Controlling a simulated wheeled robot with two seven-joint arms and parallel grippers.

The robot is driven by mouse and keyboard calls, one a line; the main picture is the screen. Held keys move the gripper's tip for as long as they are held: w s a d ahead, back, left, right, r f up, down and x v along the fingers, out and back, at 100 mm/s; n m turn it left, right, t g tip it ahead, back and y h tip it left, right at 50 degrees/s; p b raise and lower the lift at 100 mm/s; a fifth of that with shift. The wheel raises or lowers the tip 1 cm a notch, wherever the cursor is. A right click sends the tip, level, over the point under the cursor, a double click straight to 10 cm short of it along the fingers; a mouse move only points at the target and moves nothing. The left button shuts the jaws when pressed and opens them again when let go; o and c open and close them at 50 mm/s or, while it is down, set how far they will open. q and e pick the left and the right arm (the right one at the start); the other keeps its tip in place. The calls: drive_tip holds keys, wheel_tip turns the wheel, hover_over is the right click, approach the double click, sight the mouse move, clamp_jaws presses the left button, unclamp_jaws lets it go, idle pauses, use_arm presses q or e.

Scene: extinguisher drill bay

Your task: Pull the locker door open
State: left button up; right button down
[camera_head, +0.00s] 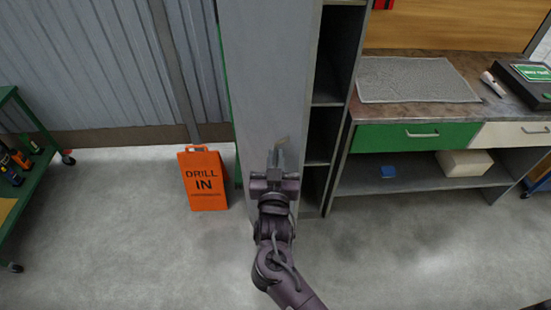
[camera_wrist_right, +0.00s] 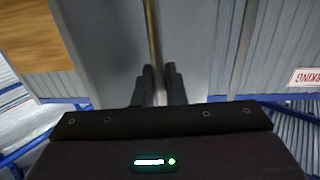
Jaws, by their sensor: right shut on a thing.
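The tall grey locker door (camera_head: 268,70) stands in the middle of the head view. Dark shelves of the locker (camera_head: 328,85) show past its right edge, so the door stands partly open. My right gripper (camera_head: 278,158) is at the door's handle (camera_head: 283,142), near the right edge, and is shut on it. In the right wrist view the handle (camera_wrist_right: 153,35) is a thin brass-coloured bar running to between the two dark fingers (camera_wrist_right: 160,85). The grey door (camera_wrist_right: 100,40) lies behind it. The fingers hide part of the handle. My left gripper is not in view.
An orange drill sign (camera_head: 203,180) stands on the floor left of the door. A green cart (camera_head: 38,150) with tools is at far left. A workbench (camera_head: 400,120) with a green drawer (camera_head: 415,136) stands right of the locker. The floor in front is clear.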

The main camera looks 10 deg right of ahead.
drive_tip(key=c, duration=1.8)
unclamp_jaws()
drive_tip(key=shift+r, duration=0.1)
drive_tip(key=shift+c, duration=0.2)
drive_tip(key=shift+w+a, duration=0.1)
drive_tip(key=shift+s, duration=0.3)
drive_tip(key=s+a+b, duration=0.1)
drive_tip(key=s+b, duration=0.1)
drive_tip(key=s, duration=0.5)
